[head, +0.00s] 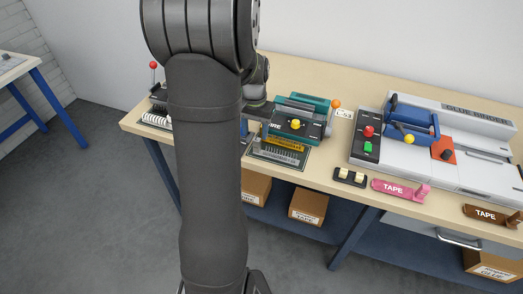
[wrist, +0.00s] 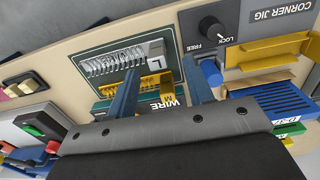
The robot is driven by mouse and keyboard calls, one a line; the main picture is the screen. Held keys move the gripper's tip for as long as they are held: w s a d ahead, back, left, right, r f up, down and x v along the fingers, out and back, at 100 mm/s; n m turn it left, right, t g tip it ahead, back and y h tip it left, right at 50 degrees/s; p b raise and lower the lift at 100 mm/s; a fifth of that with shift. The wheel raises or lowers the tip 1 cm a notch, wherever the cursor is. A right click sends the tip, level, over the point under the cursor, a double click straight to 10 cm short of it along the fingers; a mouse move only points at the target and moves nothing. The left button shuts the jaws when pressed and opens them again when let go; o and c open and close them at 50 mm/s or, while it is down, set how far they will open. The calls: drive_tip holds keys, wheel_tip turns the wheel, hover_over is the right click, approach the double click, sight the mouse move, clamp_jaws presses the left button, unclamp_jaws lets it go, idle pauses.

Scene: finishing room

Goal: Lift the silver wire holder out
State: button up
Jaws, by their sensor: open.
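The silver wire holder (wrist: 103,64) lies in a dark green recess panel in the wrist view, with a row of wire coils and a white tag marked L at its right end. A yellow holder (wrist: 152,81) marked M lies beside it, nearer my gripper. My gripper (wrist: 161,67) is open and empty. Its left fingertip overlaps the silver holder's near edge in the picture; its right fingertip is past the tag end. I cannot tell the height between them.
The green WIRE machine (head: 298,124) stands just behind the holders. A corner jig (wrist: 262,50) with a black knob is right of the gripper in the wrist view.

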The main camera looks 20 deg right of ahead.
sight(257, 139)
drive_tip(key=f, duration=0.6)
drive_tip(key=shift+s+d+f, duration=0.1)
drive_tip(key=shift+d+f, duration=0.15)
clamp_jaws()
